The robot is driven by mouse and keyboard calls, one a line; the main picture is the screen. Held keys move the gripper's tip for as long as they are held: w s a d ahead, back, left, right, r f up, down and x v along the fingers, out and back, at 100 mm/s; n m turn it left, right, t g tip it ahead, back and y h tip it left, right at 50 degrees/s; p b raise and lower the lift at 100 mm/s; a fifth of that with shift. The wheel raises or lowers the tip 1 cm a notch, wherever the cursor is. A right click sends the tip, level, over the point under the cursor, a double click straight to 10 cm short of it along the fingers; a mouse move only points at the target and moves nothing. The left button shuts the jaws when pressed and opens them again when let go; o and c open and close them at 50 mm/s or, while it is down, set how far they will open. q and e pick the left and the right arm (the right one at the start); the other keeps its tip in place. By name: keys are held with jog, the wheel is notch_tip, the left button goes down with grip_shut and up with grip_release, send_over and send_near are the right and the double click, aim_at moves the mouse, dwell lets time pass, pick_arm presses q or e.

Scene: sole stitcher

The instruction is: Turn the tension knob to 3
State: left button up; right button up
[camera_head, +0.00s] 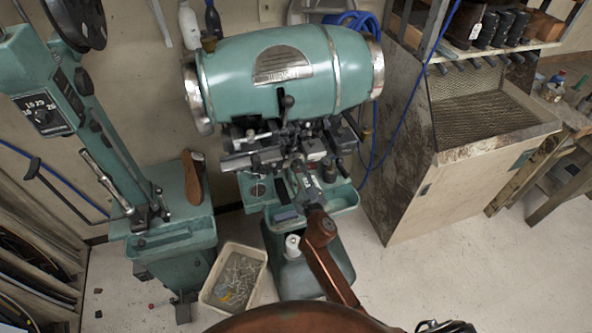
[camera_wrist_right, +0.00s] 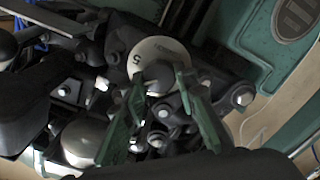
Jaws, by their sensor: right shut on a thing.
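The teal sole stitcher (camera_head: 290,70) stands in the middle of the head view, with its dark mechanism below the drum. My right arm reaches up to this mechanism from below. In the right wrist view the tension dial (camera_wrist_right: 150,54) is a white disc with a black number that looks like 5 and small lettering. Its dark centre knob (camera_wrist_right: 158,76) sits between the green fingers of my right gripper (camera_wrist_right: 161,80), which is shut on it. In the head view the gripper (camera_head: 304,168) is small and the knob cannot be made out. My left gripper is not in view.
Metal levers and bolts crowd around the dial in the wrist view. A bin of small metal parts (camera_head: 240,275) stands on the floor.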

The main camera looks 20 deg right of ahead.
jog(key=n, duration=0.5)
jog(key=shift+f+n, duration=0.15)
jog(key=shift+n, duration=0.15)
jog(key=shift+a+f+n, duration=0.1)
jog(key=shift+n, duration=2)
jog(key=o, duration=1.1)
jog(key=shift+o, duration=0.2)
jog(key=shift+s, duration=0.1)
jog(key=s, duration=1.1)
jog(key=shift+s+d, duration=0.2)
jog(key=shift+s, duration=0.2)
